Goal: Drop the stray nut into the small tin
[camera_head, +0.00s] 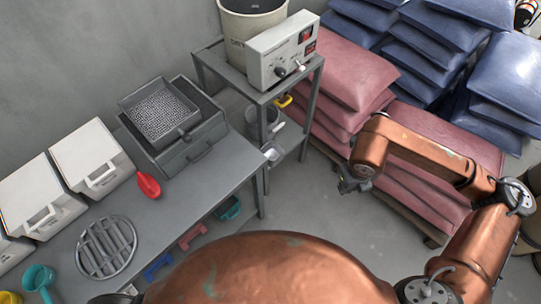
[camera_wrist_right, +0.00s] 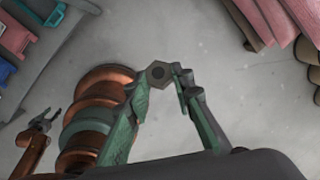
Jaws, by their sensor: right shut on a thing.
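The nut (camera_wrist_right: 158,74), a dark hexagonal piece with a hole, sits between the fingertips of my right gripper (camera_wrist_right: 166,82) in the right wrist view. The gripper is shut on it, above the grey floor. In the head view my right gripper (camera_head: 354,181) hangs over open floor, right of the bench; the nut is too small to make out there. A small pale, cup-like thing (camera_head: 271,154) shows near the bench's right end; I cannot tell whether it is the small tin. My left gripper (camera_wrist_right: 44,121) shows at the left of the wrist view, open and empty.
The grey bench (camera_head: 205,185) holds white bins (camera_head: 90,155), a sieve box (camera_head: 160,112), a red scoop (camera_head: 148,185) and a round grate (camera_head: 106,247). A metal stand (camera_head: 285,92) carries a control box (camera_head: 283,55). Pink sacks (camera_head: 345,70) are stacked behind my right arm.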

